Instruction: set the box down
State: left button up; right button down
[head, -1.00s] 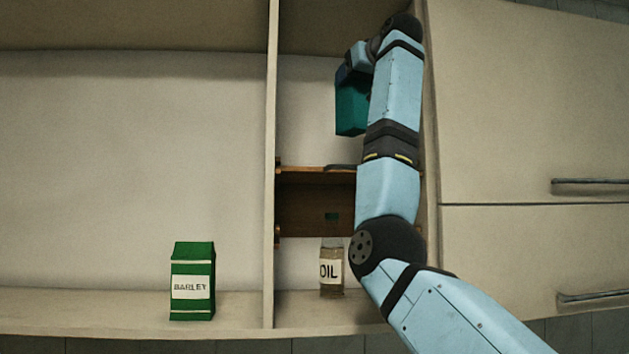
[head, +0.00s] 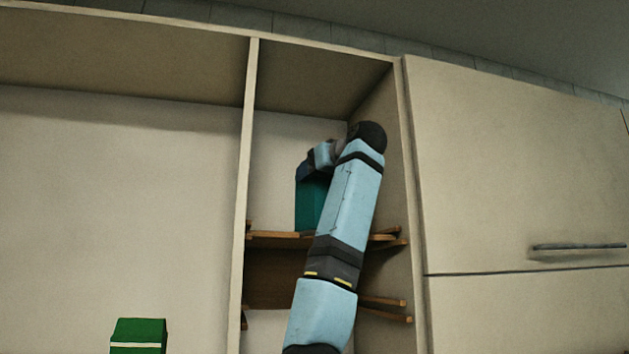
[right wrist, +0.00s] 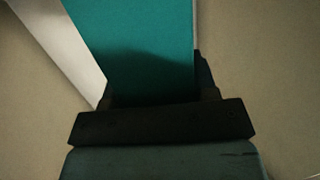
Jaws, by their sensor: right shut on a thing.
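The teal box (head: 309,205) is upright in the right-hand bay of the cabinet. Its lower edge is at or just above the brown wooden shelf (head: 275,237); I cannot tell whether it touches. My right gripper (head: 312,168) is shut on the upper part of the box, and my forearm hides the box's right side. In the right wrist view the box (right wrist: 145,45) fills the space between the dark fingers (right wrist: 155,95). My left gripper is not in view.
An upright divider (head: 246,180) stands left of the box, and the cabinet side wall is close right of my arm. A closed door with a handle (head: 580,247) is further right. A green package (head: 138,336) shows at the lower left.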

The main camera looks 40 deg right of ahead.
jog(key=shift+s+f, duration=0.2)
jog(key=shift+f, duration=0.3)
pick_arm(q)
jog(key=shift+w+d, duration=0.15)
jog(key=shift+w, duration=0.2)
pick_arm(e)
jog(key=shift+f, duration=0.1)
jog(key=c, duration=0.8)
grip_release()
jog(key=o, duration=0.4)
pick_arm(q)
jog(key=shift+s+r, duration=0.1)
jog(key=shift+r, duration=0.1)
